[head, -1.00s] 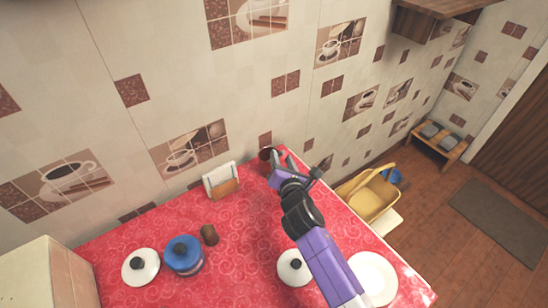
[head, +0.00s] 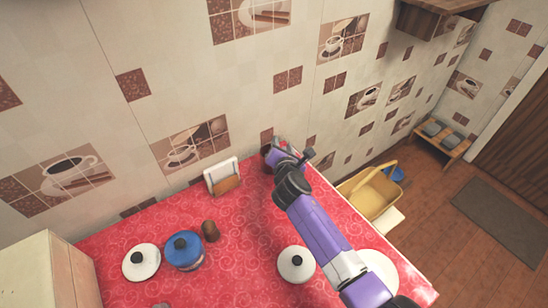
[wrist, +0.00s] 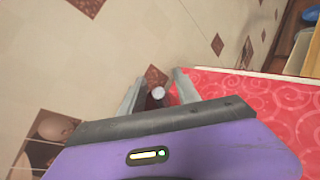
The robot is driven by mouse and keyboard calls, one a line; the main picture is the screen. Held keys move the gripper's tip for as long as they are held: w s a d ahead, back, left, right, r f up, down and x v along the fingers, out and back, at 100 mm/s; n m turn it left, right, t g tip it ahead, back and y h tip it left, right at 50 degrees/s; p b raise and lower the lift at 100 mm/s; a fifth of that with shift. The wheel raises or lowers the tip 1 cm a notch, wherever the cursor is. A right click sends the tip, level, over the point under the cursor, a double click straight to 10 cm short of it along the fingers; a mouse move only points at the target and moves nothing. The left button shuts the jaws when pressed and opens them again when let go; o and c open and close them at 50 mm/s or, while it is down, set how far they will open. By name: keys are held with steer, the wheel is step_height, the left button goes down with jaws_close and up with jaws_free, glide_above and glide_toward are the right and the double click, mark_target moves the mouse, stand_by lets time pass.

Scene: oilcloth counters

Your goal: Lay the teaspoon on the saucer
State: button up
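My gripper (head: 292,152) reaches over the far corner of the red counter; in the wrist view its two fingers (wrist: 158,88) are apart. A small pale rounded tip (wrist: 158,93) shows between them, above a dark brown container (wrist: 152,103). The tip may be an end of the teaspoon, but I cannot tell. It does not clearly touch either finger. The brown container also shows in the head view (head: 266,151), partly behind the gripper. A white round dish (head: 385,262), likely the saucer, lies at the near right of the counter, partly hidden by my arm.
A white-lidded pot (head: 297,266), a blue pot (head: 184,253), another white lid (head: 141,263) and a small brown item (head: 210,232) stand on the counter. A napkin holder (head: 222,177) stands by the tiled wall. A yellow basket (head: 370,193) is beyond the right edge.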

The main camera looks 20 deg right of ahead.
steer(key=shift+w+f, duration=0.1)
steer(key=shift+w, duration=0.15)
jaws_close()
